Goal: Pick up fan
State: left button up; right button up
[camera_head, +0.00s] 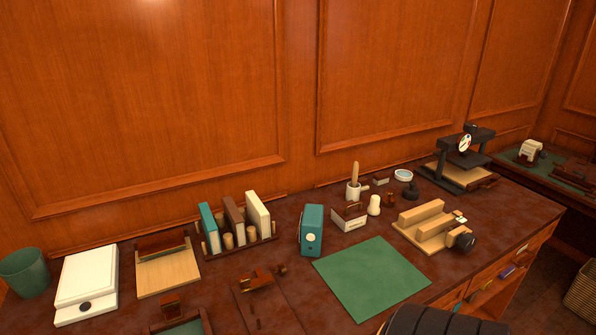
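I cannot make out anything that is clearly a fan. A teal upright box (312,230) stands near the middle of the desk, with a darker detail on its left side too small to read. A black stand with a round white dial (464,143) is at the desk's far right. I cannot tell whether either one is the fan. Neither of my grippers is in view.
The dark desk (290,215) runs along a wood-panelled wall (160,100). A green mat (370,280) lies bare at centre right. A black rounded shape (430,321) is at the bottom edge.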

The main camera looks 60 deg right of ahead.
aim_at(312, 219)
jog(key=z, duration=1.85)
jog(key=i+l+u, duration=0.25)
jog(key=l, duration=0.1)
